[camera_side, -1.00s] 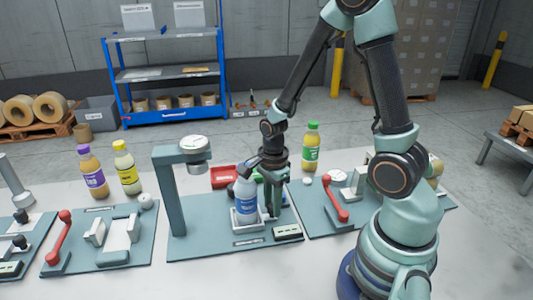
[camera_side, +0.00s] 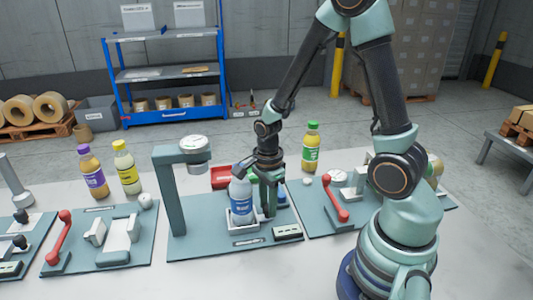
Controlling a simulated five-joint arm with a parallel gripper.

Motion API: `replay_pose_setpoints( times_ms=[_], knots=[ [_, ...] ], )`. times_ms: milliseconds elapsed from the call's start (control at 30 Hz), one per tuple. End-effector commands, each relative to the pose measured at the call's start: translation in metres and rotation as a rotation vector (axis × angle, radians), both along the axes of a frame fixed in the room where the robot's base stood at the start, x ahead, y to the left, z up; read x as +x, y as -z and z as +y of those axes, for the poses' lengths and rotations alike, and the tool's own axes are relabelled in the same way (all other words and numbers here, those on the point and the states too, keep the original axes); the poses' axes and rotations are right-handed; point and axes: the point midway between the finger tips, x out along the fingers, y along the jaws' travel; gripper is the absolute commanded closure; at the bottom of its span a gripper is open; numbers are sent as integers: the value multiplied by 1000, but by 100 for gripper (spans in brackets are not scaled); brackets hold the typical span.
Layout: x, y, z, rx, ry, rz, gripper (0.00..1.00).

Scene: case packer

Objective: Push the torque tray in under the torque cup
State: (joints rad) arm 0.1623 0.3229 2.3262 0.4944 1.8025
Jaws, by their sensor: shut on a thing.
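The torque tray (camera_side: 229,222) is a small white tray on the teal middle station, with a blue-labelled bottle (camera_side: 241,200) standing upright in it. The torque cup (camera_side: 195,168) hangs below a round dial head on a teal post, left of and higher than the bottle. The tray is to the right of the cup, not under it. My gripper (camera_side: 268,211) is low at the tray's right side, fingers pointing down, and shut on the tray. The exact grip point is hidden by the fingers.
The teal post (camera_side: 172,200) stands left of the tray. A red bin (camera_side: 224,177) sits behind it. A small labelled block (camera_side: 287,232) lies at the front right. A green-capped bottle (camera_side: 311,150) stands behind. The board between tray and post is clear.

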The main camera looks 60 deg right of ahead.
Motion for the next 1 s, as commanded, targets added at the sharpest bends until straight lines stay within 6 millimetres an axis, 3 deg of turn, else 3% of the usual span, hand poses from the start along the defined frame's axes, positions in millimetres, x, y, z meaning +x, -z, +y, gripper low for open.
replay_pose_setpoints(
  times_ms=[300, 767, 800, 833, 867, 1000],
  knots=[
    [35, -1, 34, -1, -6, -4, 100],
    [42, -1, 41, -1, -1, -4, 100],
    [42, -1, 41, -1, -1, -4, 54],
    [42, -1, 41, -1, -1, -4, 43],
    [42, -1, 41, -1, -1, -4, 36],
    [41, -1, 41, 0, -1, -3, 36]
  ],
)
